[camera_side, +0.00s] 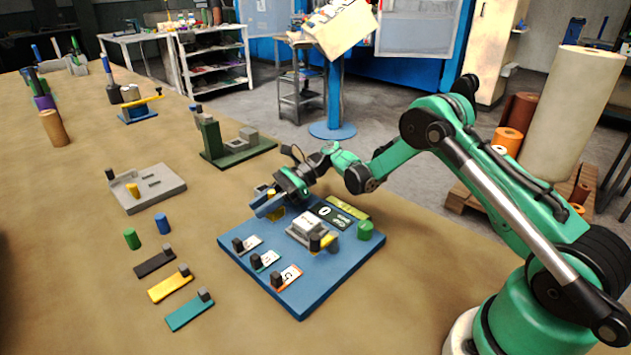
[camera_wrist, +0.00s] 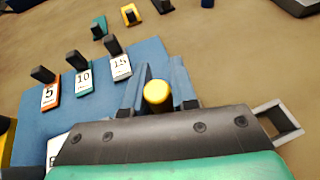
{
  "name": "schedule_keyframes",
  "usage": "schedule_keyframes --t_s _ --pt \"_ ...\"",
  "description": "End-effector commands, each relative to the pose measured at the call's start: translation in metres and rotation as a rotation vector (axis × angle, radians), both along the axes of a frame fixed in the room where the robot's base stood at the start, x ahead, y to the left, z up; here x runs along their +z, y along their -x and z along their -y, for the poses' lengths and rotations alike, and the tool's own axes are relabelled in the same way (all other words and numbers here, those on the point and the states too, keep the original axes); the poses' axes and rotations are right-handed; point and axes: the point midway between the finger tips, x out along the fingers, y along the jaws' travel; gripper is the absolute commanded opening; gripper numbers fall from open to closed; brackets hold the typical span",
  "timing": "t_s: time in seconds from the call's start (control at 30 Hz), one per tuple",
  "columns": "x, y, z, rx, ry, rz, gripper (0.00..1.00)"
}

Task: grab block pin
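A yellow pin (camera_wrist: 157,93) with a round top stands between the two blue fingers of my gripper (camera_wrist: 160,85) in the wrist view. The fingers lie on either side of it. I cannot tell whether they press on it or leave a small gap. In the side view my gripper (camera_side: 272,204) is low over the far left part of the blue board (camera_side: 298,305).
Several labelled tags with black knobs, one of them an orange-edged tag (camera_side: 287,277), line the board's near left side. A green cylinder (camera_side: 365,231) stands at its right. A grey fixture (camera_side: 150,188), loose green (camera_side: 131,239) and blue (camera_side: 162,223) pins and coloured strips lie left.

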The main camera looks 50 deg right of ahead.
Motion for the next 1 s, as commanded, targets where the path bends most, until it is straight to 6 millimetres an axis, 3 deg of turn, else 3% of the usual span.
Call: schedule_keyframes --t_s 0.07,0.47,0.67,0.87,1.0 --pt "0.000 0.000 0.000 0.000 0.000 0.000 0.00" --pt "0.002 0.000 0.000 0.000 0.000 0.000 0.00" --pt "0.016 0.000 0.000 0.000 0.000 0.000 0.00" --pt "0.052 0.000 0.000 0.000 0.000 0.000 0.00" --pt "0.096 0.001 0.000 0.000 0.000 0.000 0.00"
